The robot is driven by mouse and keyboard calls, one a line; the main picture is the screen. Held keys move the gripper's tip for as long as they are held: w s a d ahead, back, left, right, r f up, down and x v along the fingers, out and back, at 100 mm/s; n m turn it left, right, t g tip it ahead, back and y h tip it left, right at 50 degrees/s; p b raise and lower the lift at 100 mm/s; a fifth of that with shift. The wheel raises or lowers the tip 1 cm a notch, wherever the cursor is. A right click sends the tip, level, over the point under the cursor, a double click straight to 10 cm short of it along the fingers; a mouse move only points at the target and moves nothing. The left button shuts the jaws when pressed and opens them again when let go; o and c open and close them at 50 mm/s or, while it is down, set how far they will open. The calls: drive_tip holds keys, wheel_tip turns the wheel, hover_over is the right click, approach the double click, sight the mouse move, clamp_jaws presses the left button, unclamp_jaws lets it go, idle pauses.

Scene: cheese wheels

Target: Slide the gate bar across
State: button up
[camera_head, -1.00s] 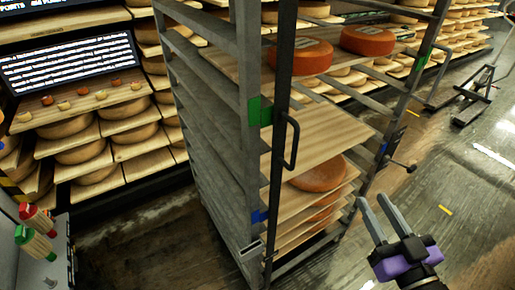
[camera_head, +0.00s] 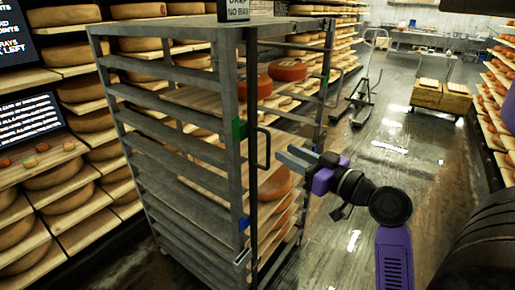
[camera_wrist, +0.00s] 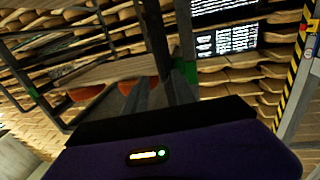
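The gate bar (camera_head: 252,165) is a dark upright bar at the front corner of the grey rack (camera_head: 236,75), beside a post with a green marker (camera_head: 240,130). Its black loop handle (camera_head: 266,150) sticks out to the right. My gripper (camera_head: 284,154) is just right of the handle in the head view, fingers pointing left at the rack. The fingers look apart, with nothing seen held. Whether they touch the handle I cannot tell. In the wrist view a dark upright bar (camera_wrist: 155,35) rises beyond the grey fingers (camera_wrist: 152,98).
The rack holds orange cheese wheels (camera_head: 287,70) on boards. Cheese shelves with a text screen (camera_head: 30,119) stand at the left. The floor (camera_head: 370,165) right of the rack is open, with a trolley (camera_head: 362,95) and a wooden crate cart (camera_head: 441,98) farther back.

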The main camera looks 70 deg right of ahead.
drive_tip(key=p, duration=0.2)
hover_over(268, 168)
drive_tip(key=shift+w+d, duration=0.15)
drive_tip(key=shift+d, duration=0.1)
clamp_jaws()
idle(1.4)
